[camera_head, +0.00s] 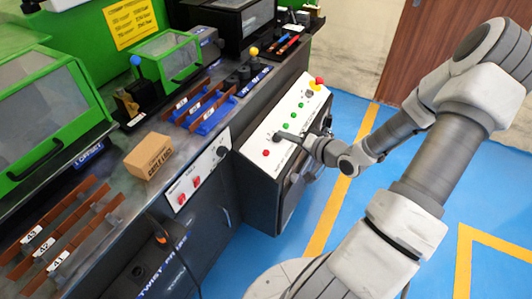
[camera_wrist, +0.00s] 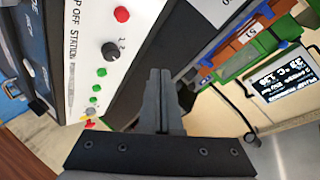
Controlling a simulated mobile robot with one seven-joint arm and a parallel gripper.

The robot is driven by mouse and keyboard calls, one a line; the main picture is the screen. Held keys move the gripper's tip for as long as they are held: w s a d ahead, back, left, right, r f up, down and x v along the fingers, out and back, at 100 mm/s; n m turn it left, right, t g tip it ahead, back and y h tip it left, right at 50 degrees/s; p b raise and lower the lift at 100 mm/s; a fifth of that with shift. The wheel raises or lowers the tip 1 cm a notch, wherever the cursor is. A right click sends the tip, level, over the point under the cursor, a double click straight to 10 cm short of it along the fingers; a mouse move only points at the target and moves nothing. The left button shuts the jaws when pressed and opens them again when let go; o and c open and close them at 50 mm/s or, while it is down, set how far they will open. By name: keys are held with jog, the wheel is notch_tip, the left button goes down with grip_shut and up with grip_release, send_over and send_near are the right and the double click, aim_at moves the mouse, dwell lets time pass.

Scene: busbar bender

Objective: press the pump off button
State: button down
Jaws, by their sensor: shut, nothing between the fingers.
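A white sloped control panel (camera_head: 291,122) carries a red button (camera_head: 266,153) at its near end, then a black knob, several green buttons and a red mushroom button on yellow (camera_head: 319,82) at the far end. In the wrist view the red button (camera_wrist: 122,14) is at the top, above the black knob (camera_wrist: 111,50); the panel lettering partly reads "P OFF STATION". My gripper (camera_wrist: 160,72) is shut and empty, with its fingertips to the right of the panel face, below and right of the red button. I cannot tell whether the fingers touch anything.
A bench left of the panel holds a cardboard box (camera_head: 148,156), copper-coloured bars (camera_head: 57,236) and green machines (camera_head: 60,110). A small display (camera_wrist: 284,84) shows at right in the wrist view. Blue floor (camera_head: 400,185) lies open to the right.

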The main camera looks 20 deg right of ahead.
aim_at(266, 153)
jog(key=f+b, duration=0.2)
jog(key=w+a+f+b, duration=0.1)
jog(key=f+b, duration=0.1)
jog(key=b, duration=0.1)
jog(key=w+f+b, duration=0.1)
jog(key=b, duration=0.1)
jog(key=shift+a+f+b, duration=0.3)
jog(key=shift+f+b, duration=0.1)
jog(key=shift+w+a+f+b, duration=0.2)
jog(key=shift+w+f+b, duration=0.15)
jog(key=shift+f, duration=0.2)
jog(key=shift+w+a+f+b, duration=0.25)
jog(key=shift+f+b, duration=0.1)
jog(key=shift+f, duration=0.15)
jog(key=shift+f, duration=0.15)
dwell(1.1)
jog(key=shift+w+f, duration=0.15)
jog(key=shift+f, duration=0.1)
jog(key=shift+w+a+f+b, duration=0.2)
jog(key=shift+f+b, duration=0.1)
jog(key=shift+f, duration=0.15)
dwell(0.7)
dwell(0.4)
jog(key=shift+s+d+r+p, duration=0.2)
jog(key=shift+r+p, duration=0.25)
jog(key=shift+p, duration=0.15)
jog(key=shift+s+d+r+p, duration=0.1)
jog(key=shift+s+r+p, duration=0.1)
jog(key=shift+r+p, duration=0.3)
jog(key=shift+f, duration=0.1)
